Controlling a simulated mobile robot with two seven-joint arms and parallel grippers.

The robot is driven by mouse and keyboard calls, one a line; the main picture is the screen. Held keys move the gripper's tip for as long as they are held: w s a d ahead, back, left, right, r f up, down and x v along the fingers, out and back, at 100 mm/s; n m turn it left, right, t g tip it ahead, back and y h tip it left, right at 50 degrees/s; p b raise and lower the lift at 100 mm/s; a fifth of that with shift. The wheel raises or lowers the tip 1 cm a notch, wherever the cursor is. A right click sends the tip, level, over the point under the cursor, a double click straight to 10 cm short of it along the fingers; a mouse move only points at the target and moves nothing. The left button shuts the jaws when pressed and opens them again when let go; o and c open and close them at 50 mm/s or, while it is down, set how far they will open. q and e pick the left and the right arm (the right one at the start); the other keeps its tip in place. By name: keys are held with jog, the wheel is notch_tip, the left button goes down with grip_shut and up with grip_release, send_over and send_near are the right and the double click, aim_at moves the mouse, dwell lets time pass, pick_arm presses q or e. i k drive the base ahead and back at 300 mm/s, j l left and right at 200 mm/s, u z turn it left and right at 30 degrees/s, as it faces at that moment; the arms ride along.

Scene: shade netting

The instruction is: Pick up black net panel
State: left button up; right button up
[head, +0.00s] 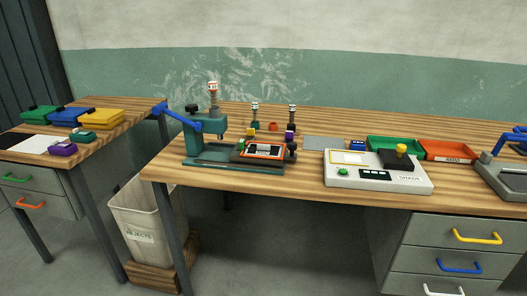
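A flat black piece (10,141) lies at the left edge of the picture on the left table, beside a white sheet (33,145). It may be the black net panel, but it is too small to tell. A flat grey panel (325,143) lies behind that device. Neither of my grippers is in view.
A teal press with a blue lever (205,150) stands on the main wooden bench (305,192). Green (393,143) and orange (447,148) trays stand at the back right. A rejects bin (145,222) stands between the tables. Green, blue and yellow bins (101,118) sit on the left table.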

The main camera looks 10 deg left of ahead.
aim_at(275, 150)
jog(key=i+j+z, duration=0.5)
jog(key=j, duration=0.2)
jog(key=j+z, duration=0.3)
jog(key=i+j, duration=0.05)
